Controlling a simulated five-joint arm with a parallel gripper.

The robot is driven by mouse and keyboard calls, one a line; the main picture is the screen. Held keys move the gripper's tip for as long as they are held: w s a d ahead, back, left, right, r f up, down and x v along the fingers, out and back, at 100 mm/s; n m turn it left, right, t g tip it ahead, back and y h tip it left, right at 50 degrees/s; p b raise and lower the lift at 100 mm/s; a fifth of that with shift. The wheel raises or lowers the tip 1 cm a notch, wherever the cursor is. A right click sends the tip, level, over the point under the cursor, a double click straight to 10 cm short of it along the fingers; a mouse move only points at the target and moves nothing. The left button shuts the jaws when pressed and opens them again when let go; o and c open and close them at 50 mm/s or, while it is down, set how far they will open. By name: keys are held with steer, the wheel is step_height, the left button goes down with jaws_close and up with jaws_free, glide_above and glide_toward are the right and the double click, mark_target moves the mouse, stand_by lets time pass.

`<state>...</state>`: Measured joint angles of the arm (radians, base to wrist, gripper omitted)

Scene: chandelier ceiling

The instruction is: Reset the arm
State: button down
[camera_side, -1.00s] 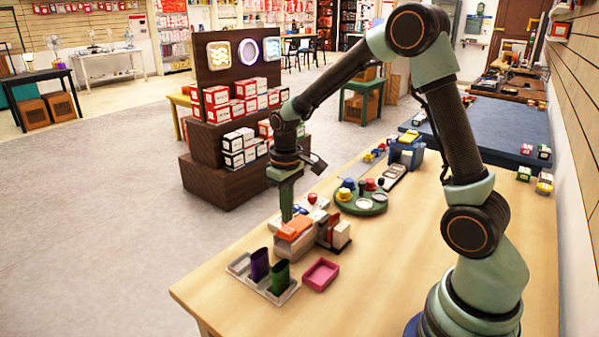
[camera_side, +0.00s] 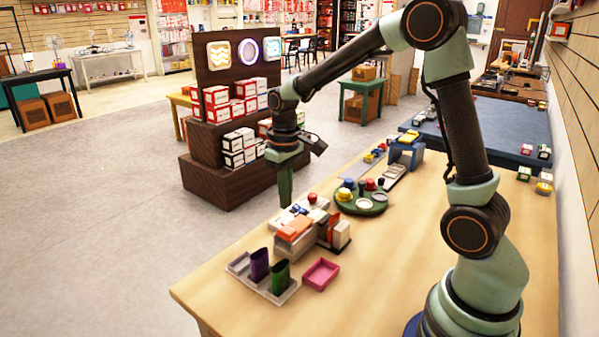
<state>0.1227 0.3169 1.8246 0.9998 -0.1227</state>
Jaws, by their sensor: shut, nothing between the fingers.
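My gripper (camera_side: 286,200) points down above the far left edge of the wooden table (camera_side: 390,262). Its fingers are together, with nothing visible between them. The tip is close above or behind the block group with an orange piece (camera_side: 295,229); the exact gap cannot be told from this side. My arm arches over the table from its base at the lower right.
A grey tray (camera_side: 240,266) holds a purple and a green cup, beside a pink tray (camera_side: 321,274). A round green tray (camera_side: 361,203) with small items and a blue block (camera_side: 406,153) stand farther back. The table's right half is mostly clear.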

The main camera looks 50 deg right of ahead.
steer(key=s+a+r+t, duration=0.5)
steer(key=s+r, duration=0.5)
steer(key=s, duration=0.2)
steer(key=shift+r+t, duration=0.25)
steer(key=shift+t, duration=0.05)
stand_by(1.2)
